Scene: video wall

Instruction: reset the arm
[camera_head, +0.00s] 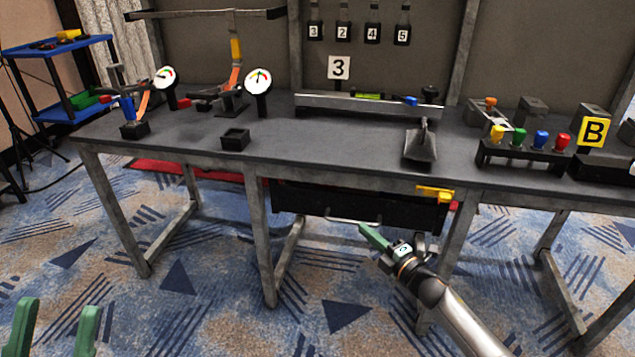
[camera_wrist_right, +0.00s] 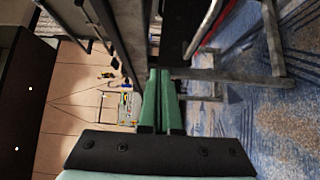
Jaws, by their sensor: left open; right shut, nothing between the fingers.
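My right arm comes in from the lower right in the head view. Its gripper (camera_head: 366,231) is shut and empty, with green fingers pointing up and left, in front of the table's black drawer (camera_head: 320,205). Its fingertips look close to the drawer's metal handle (camera_head: 340,219); I cannot tell whether they touch. The right wrist view shows the two green fingers (camera_wrist_right: 162,100) pressed side by side. My left gripper (camera_head: 57,315) shows only as two green fingers, spread apart and empty, at the bottom left over the carpet.
The dark workbench (camera_head: 330,145) holds gauges, a small black box (camera_head: 236,139), a scoop-like tool (camera_head: 421,145) and a rack of coloured knobs (camera_head: 525,155). A yellow piece (camera_head: 435,194) is at the drawer's right. A blue cart (camera_head: 60,45) stands far left. Carpet in front is clear.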

